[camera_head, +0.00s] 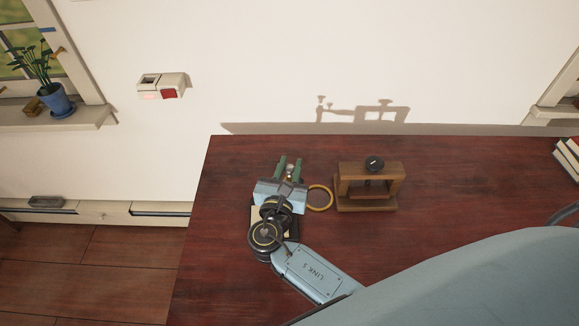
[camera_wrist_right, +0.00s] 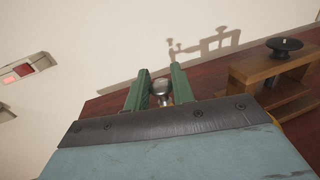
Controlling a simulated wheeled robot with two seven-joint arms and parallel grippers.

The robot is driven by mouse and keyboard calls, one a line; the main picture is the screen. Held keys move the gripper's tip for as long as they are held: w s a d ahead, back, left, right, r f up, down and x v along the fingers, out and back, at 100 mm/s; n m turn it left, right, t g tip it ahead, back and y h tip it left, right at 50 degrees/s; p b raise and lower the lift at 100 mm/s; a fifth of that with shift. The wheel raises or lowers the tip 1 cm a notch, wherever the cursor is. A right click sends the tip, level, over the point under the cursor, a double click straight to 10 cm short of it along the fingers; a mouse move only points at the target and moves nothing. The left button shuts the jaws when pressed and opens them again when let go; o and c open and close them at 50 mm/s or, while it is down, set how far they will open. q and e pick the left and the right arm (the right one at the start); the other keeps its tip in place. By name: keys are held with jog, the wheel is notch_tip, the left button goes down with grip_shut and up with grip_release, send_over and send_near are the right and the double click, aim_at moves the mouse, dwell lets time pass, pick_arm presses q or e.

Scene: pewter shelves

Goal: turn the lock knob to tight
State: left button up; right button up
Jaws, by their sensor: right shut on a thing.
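My right gripper (camera_head: 290,168) is over the left part of the table, its green fingers pointing toward the wall. It is shut on a silver rounded knob (camera_wrist_right: 161,87), which shows between the fingertips in the right wrist view. What the knob is mounted on is mostly hidden by my gripper and wrist. A brown wooden frame (camera_head: 350,188) stands just right of my gripper, with a black round knob (camera_head: 375,162) on top. I cannot tell from markings which knob is the lock knob. My left gripper is not in view.
The dark red table (camera_head: 480,180) is clear right of the wooden frame. A yellow ring (camera_head: 320,197) lies between wrist and frame. Books (camera_head: 568,158) are at the far right edge. A switch box (camera_head: 162,86) is on the wall; a potted plant (camera_head: 57,100) stands on the sill.

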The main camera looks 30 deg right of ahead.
jog(key=o, duration=0.9)
jog(key=v, duration=1.3)
jog(key=shift+s+a, duration=0.1)
jog(key=shift+s, duration=0.05)
